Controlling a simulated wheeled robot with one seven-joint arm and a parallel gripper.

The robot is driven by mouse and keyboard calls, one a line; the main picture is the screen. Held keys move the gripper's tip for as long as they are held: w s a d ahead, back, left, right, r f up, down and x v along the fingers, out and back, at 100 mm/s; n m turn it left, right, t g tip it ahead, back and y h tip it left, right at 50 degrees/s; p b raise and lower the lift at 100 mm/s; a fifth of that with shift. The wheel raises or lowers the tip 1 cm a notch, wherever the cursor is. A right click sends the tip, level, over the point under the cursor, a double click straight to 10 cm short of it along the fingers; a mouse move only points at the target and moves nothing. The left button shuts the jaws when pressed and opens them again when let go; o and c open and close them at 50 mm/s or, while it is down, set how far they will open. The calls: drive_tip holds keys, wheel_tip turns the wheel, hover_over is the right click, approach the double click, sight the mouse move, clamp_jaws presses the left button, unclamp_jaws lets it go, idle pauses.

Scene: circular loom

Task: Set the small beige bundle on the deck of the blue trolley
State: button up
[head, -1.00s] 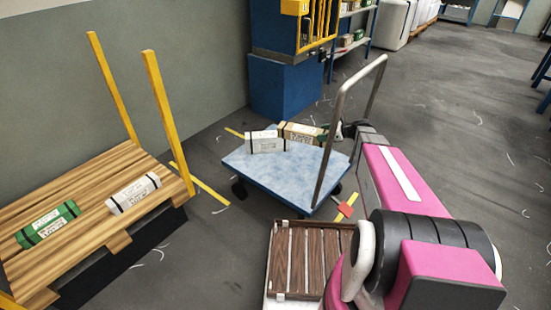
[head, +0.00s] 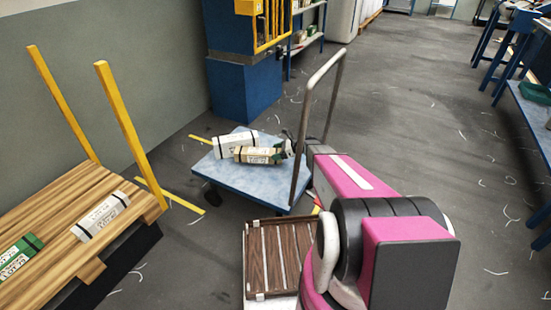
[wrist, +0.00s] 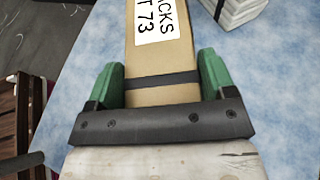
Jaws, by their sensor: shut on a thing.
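The small beige bundle (head: 252,155), with a dark strap and a white label, is over the deck of the blue trolley (head: 262,182). My gripper (head: 281,153) is shut on one end of it. In the wrist view the bundle (wrist: 160,65) sits between the green fingers of my gripper (wrist: 155,85), with the pale blue deck (wrist: 270,85) below. I cannot tell whether the bundle touches the deck. A white bundle (head: 229,143) lies on the deck just behind it; its corner shows at the top of the wrist view (wrist: 232,8).
The trolley's grey handle (head: 303,125) rises at its right, close to my arm. A wooden-decked cart (head: 60,215) with yellow posts stands left, bearing a white bundle (head: 100,216) and a green one (head: 18,254). A blue cabinet (head: 245,92) stands behind the trolley.

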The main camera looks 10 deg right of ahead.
drive_tip(key=shift+f, duration=1.75)
drive_tip(key=shift+f, duration=0.1)
drive_tip(key=o, duration=1.3)
drive_tip(key=shift+d, duration=0.1)
drive_tip(key=v, duration=1.2)
